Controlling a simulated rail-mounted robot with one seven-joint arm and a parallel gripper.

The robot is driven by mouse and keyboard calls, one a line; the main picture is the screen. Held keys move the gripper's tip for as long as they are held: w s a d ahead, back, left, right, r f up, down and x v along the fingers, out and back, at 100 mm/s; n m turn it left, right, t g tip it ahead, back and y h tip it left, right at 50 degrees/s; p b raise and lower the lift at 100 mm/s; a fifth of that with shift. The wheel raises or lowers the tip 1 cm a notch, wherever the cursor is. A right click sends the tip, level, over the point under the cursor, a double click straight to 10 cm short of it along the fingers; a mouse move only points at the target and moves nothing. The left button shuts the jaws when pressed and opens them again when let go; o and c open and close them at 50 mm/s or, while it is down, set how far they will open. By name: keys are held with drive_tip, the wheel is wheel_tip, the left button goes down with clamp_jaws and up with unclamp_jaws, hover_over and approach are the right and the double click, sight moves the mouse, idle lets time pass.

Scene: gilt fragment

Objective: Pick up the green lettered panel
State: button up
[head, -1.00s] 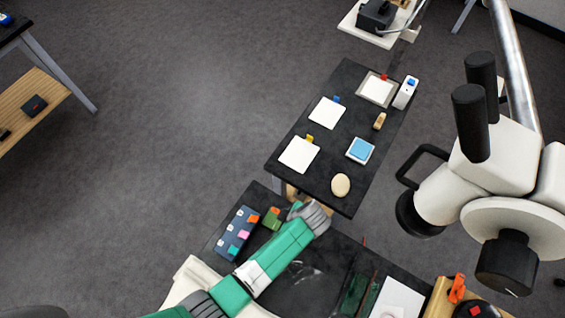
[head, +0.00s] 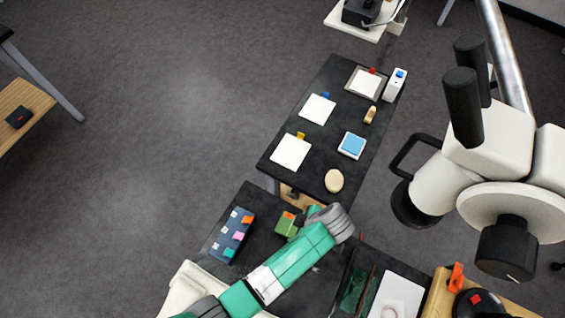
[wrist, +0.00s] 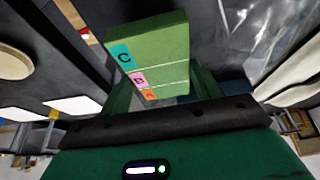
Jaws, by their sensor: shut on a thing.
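The green lettered panel (wrist: 158,50) fills the upper middle of the wrist view, with blue, pink and orange letter tabs along its left edge. I read C on the blue tab; the others are less clear. My gripper (wrist: 163,88) is shut on the panel, with a green finger on each side of it. In the head view the panel (head: 286,226) shows just left of my grey wrist, above the lower dark table (head: 255,200), with an orange tab visible. My fingers are mostly hidden there.
A dark blue block with coloured tabs (head: 232,235) lies left of the panel. Beyond is another dark table (head: 320,148) with white cards (head: 317,109), a blue-topped square (head: 352,145) and a cream oval (head: 334,181). A large white microscope-like device (head: 495,160) stands at right.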

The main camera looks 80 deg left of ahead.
drive_tip(key=w+d, duration=0.2)
drive_tip(key=w, duration=0.1)
drive_tip(key=w+d+b, duration=0.1)
drive_tip(key=w+d, duration=0.1)
drive_tip(key=w, duration=0.1)
drive_tip(key=w+d+b, duration=0.1)
drive_tip(key=w+d, duration=0.1)
drive_tip(key=w, duration=0.1)
drive_tip(key=shift+w+d, duration=0.2)
drive_tip(key=shift+d, duration=0.2)
